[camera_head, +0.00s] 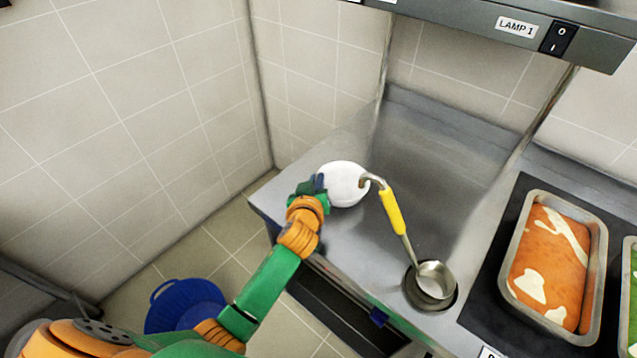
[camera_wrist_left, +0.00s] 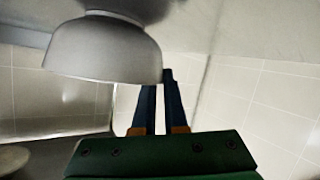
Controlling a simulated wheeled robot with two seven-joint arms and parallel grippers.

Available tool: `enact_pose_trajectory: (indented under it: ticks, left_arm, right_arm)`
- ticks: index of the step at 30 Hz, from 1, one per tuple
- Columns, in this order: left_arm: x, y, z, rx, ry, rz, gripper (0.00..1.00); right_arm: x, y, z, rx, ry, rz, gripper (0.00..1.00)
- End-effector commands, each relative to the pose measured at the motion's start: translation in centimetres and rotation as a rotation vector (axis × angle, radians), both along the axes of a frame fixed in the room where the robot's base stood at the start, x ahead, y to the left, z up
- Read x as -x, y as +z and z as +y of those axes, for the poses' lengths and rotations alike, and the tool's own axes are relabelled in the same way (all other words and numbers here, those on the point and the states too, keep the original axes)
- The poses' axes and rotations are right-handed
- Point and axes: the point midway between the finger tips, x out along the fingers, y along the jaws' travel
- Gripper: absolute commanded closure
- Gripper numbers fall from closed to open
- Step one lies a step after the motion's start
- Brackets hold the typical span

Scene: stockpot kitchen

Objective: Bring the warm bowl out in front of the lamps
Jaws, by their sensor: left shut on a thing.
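A white bowl (camera_head: 345,184) is at the left end of the steel counter, just right of my left gripper (camera_head: 318,188). My left gripper is shut on the bowl's edge. In the left wrist view the bowl (camera_wrist_left: 100,52) looks grey and fills the upper left, with the fingers (camera_wrist_left: 163,78) at its right edge. I cannot tell whether the bowl touches the counter. The lamp housing (camera_head: 480,22), labelled LAMP 1 and carrying a black switch, hangs above at the upper right. My right gripper is not in view.
A ladle with a yellow handle (camera_head: 390,210) leans close to the bowl, its cup in a round well (camera_head: 447,301). A pan (camera_head: 511,270) of orange food stands right. The steel counter (camera_head: 430,150) behind is clear. A blue tub (camera_head: 185,305) is on the floor.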

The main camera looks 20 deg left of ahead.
Motion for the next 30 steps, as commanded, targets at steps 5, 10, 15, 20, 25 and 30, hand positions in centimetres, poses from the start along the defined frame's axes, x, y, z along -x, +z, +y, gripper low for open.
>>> enact_pose_trajectory:
  ticks: [5, 10, 15, 20, 25, 30]
  left_arm:
    - [0.1, -0.3, 0.0, 0.0, 0.002, 0.009, 0.77]
    - [0.1, -0.2, 0.0, 0.0, 0.001, 0.009, 0.59]
    - [0.1, -0.2, 0.0, 0.001, 0.002, 0.008, 0.59]
    - [1.3, 0.3, -0.3, 0.003, 0.001, 0.007, 0.59]
    - [4.6, 1.6, -0.9, 0.005, 0.001, 0.007, 0.59]
    - [8.2, 3.1, -1.6, 0.005, 0.003, 0.008, 0.59]
  right_arm:
    - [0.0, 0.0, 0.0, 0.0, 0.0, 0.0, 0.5]
    - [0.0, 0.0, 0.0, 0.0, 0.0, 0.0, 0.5]
    - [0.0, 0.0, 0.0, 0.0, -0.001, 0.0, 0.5]
    - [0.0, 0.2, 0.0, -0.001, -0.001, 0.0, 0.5]
    - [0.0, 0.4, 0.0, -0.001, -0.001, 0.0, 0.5]
    - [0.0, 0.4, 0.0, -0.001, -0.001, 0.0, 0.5]
